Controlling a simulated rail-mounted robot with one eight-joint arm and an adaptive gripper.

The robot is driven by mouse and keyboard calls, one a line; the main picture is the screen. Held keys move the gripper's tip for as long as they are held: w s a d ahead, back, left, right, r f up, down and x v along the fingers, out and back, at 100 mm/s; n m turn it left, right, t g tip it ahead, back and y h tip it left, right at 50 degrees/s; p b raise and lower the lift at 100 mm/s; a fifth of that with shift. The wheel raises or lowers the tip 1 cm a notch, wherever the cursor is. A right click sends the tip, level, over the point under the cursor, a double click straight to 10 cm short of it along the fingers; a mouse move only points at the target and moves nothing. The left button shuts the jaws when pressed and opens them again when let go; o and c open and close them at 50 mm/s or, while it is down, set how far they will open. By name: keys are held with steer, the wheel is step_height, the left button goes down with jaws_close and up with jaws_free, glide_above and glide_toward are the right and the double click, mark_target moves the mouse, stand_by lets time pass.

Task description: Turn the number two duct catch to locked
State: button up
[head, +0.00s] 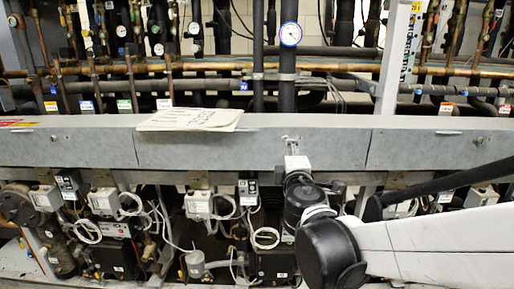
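A long grey duct (255,150) runs across the picture, with seams dividing its front into sections. My arm comes in from the lower right, and its end reaches the front face of the middle section. My gripper (291,142) is small here and lies against or just in front of the duct face, near its upper edge. A small metal fitting shows at the fingertips, but I cannot separate catch from fingers. The catch's position, any number on it, and whether my gripper is open or touching it cannot be made out.
A handwritten cardboard sheet (191,119) lies on the duct top, left of my gripper. Pipes and a round gauge (291,34) stand behind. Compressors, grey boxes (198,204) and looped cables crowd the space below. The duct's front face is mostly clear.

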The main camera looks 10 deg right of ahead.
steer(key=shift+s+a, duration=0.15)
steer(key=shift+s, duration=0.55)
steer(key=shift+s+a, duration=0.1)
steer(key=shift+s, duration=0.55)
